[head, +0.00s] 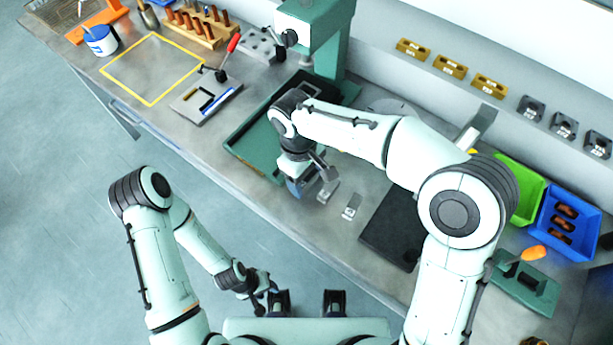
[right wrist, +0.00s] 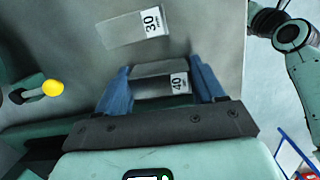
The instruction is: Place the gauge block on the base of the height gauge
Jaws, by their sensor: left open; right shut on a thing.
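My right gripper (head: 308,190) is low over the bench. In the right wrist view its blue fingers (right wrist: 162,88) are shut on a grey gauge block marked 40 (right wrist: 150,88). Another gauge block, marked 30 (right wrist: 128,30), lies loose beyond it; it also shows in the head view (head: 351,208), right of the gripper. A silver upright piece (head: 484,122) by the wall, partly behind my right arm, may be the height gauge; its base is hidden. My left gripper (head: 260,293) is open and empty, low in front of the bench.
A dark plate (head: 395,235) lies right of the blocks. A green machine (head: 325,40) with a tray-like base (head: 248,150) stands to the left. Green (head: 527,195) and blue (head: 552,245) bins are at right. A yellow-knobbed lever (right wrist: 50,88) shows in the wrist view.

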